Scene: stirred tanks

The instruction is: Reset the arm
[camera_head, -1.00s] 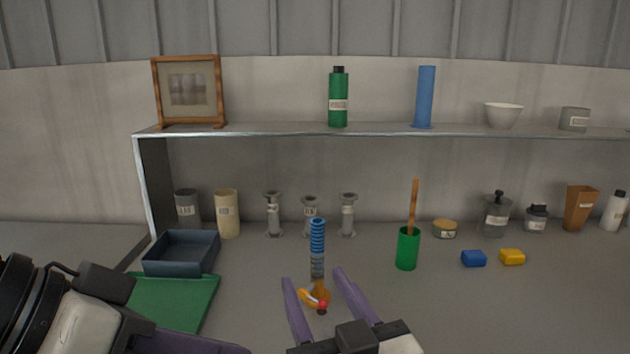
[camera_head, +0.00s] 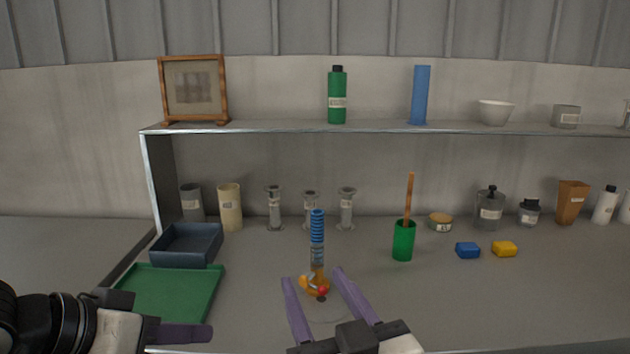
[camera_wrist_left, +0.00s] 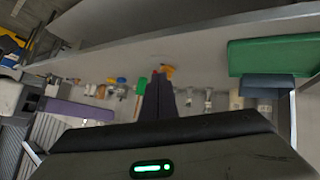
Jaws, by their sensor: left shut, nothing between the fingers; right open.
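My left gripper (camera_head: 190,334) is at the lower left of the head view, its purple fingers together and empty, near the front edge of the green mat. Its shut fingers also show in the left wrist view (camera_wrist_left: 158,95). My right gripper (camera_head: 312,280) is at the bottom centre, its two purple fingers apart. A blue-topped column (camera_head: 317,228) with an orange base (camera_head: 316,285) stands upright at the far end of the gap between the right fingers. I cannot tell whether the fingers touch it.
A green mat (camera_head: 170,295) and a dark blue tray (camera_head: 187,244) lie at the left. A green cup (camera_head: 403,241) with a wooden stick, a blue block (camera_head: 468,250) and a yellow block (camera_head: 504,249) stand at the right. A shelf (camera_head: 380,127) spans the back. The right front counter is clear.

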